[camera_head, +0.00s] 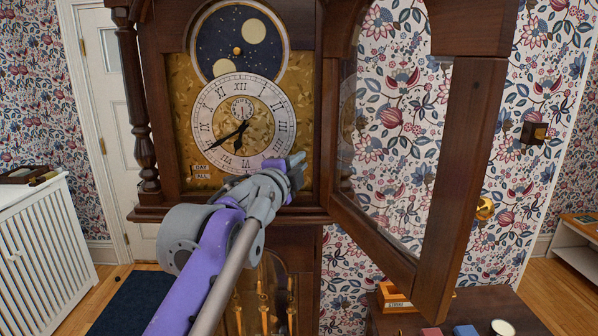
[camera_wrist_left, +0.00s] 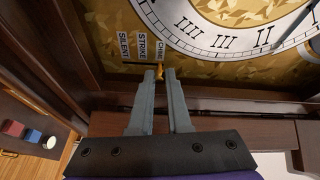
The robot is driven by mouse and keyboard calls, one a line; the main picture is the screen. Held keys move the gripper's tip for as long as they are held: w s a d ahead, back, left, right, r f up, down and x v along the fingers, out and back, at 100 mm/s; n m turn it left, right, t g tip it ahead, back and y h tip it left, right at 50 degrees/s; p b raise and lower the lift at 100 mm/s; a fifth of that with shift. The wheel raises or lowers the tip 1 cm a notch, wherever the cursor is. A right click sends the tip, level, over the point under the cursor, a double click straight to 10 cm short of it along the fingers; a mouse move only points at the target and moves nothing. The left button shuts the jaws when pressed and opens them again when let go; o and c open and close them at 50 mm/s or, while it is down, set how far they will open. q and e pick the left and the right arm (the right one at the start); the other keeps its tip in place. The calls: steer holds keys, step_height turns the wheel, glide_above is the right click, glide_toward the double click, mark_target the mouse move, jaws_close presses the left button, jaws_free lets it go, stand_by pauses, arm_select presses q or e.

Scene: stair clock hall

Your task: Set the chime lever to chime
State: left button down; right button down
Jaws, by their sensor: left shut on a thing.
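The chime lever (camera_wrist_left: 160,71) is a small brass piece at the lower edge of the gold clock dial plate in the left wrist view. Beside it are three white labels: SILENT (camera_wrist_left: 124,46), STRIKE (camera_wrist_left: 143,47) and CHIME (camera_wrist_left: 157,46). The lever's visible part lies below the CHIME label, but its exact slot position is partly hidden by the fingertips. My left gripper (camera_wrist_left: 161,76) is shut on the lever. In the head view the left gripper (camera_head: 298,163) is at the dial's lower right and hides the lever and labels.
The clock's glazed door (camera_head: 450,190) stands open to the right of the dial. A dark wooden table (camera_head: 490,300) with small boxes and a white cup (camera_head: 502,327) stands at the lower right. A white radiator cover (camera_head: 45,240) is at the left.

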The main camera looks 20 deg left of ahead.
arm_select(q)
steer(key=shift+r, duration=0.2)
steer(key=c, duration=1.2)
jaws_free()
steer(key=shift+o, duration=0.2)
steer(key=shift+s, duration=0.1)
